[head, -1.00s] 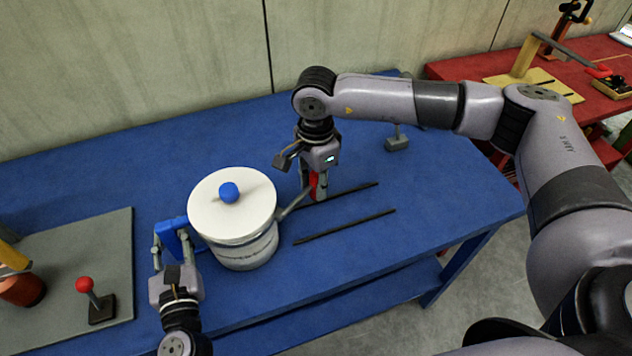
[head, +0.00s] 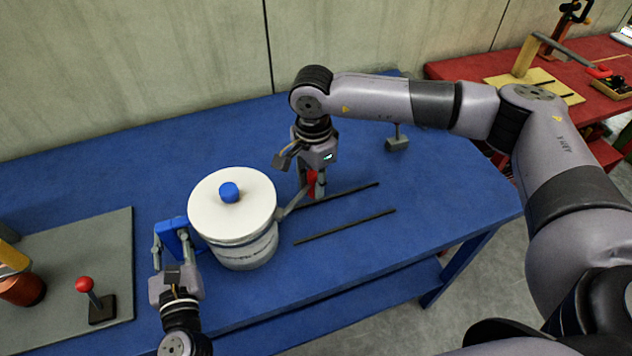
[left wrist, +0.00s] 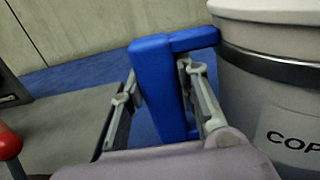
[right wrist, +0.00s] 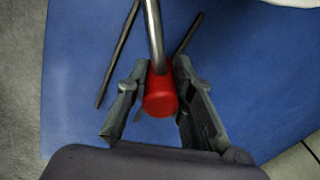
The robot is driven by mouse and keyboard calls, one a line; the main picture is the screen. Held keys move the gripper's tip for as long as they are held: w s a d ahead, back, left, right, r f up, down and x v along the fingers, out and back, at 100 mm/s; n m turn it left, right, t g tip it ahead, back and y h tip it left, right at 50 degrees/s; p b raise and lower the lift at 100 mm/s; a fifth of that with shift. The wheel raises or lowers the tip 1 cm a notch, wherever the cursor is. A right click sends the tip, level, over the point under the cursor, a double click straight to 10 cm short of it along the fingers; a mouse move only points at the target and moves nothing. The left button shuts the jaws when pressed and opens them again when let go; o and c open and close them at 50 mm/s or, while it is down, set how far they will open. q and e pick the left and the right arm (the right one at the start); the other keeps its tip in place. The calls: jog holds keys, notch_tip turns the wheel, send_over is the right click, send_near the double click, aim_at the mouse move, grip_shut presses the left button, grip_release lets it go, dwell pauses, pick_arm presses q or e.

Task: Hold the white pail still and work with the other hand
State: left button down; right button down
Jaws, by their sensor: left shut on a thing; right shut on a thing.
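The white pail (head: 243,246) stands upright on the blue table, with a white lid (head: 252,203) and a round blue knob (head: 229,192) on top. My left gripper (head: 172,241) is shut on the pail's blue side handle (left wrist: 160,90), which stands out on the pail's left. A metal crank rod (right wrist: 153,30) comes out from the pail's right side and ends in a red grip (right wrist: 160,96). My right gripper (head: 311,182) points down and is shut on that red grip. Part of the pail's label shows in the left wrist view (left wrist: 290,140).
Two dark rails (head: 345,226) lie on the table right of the pail. A grey block with a post (head: 397,144) stands further right. On the left, a grey mat (head: 60,260) bears a red-knobbed lever (head: 95,300). A red bench (head: 590,80) stands at the far right.

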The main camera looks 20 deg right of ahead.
pick_arm(q)
jog(key=shift+d, duration=0.1)
pick_arm(e)
jog(key=w+a+n, duration=0.4)
jog(key=a+n, duration=0.2)
jog(key=n, duration=0.1)
jog(key=shift+w, duration=0.2)
jog(key=shift+a, duration=0.15)
dwell(0.4)
jog(key=c, duration=1.4)
grip_release()
jog(key=shift+c, duration=0.2)
jog(key=shift+o, duration=0.4)
jog(key=shift+r, duration=0.1)
